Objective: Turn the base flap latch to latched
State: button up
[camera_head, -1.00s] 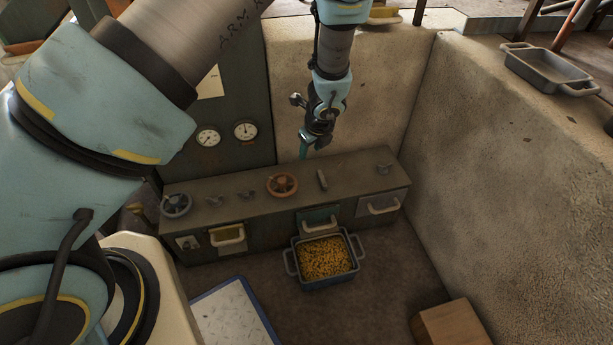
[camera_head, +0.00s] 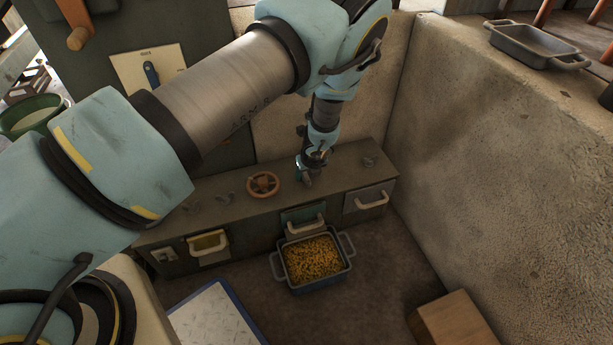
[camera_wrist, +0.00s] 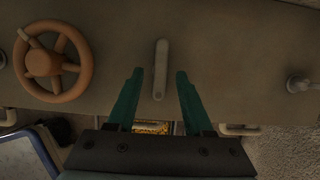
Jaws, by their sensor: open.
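The base flap latch appears to be the upright grey lever (camera_wrist: 160,70) on top of the low dark cabinet (camera_head: 338,167). In the wrist view it lies lengthwise, centred ahead of my gripper. My gripper (camera_wrist: 155,76) is open, with one teal finger on each side of the lever's near part and gaps on both sides. In the head view my gripper (camera_head: 308,172) points down over the cabinet top and hides most of the lever. I cannot tell how high the fingertips are above the cabinet.
An orange handwheel (camera_wrist: 50,62) stands left of the lever; a small grey knob (camera_wrist: 299,83) is to its right. A bin of yellow pieces (camera_head: 313,260) stands before the cabinet's handled drawers. A concrete wall (camera_head: 480,150) bounds the right side.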

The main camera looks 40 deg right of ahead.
jog(key=shift+w+f, duration=0.15)
jog(key=shift+f, duration=0.2)
jog(key=shift+c, duration=0.2)
grip_shut()
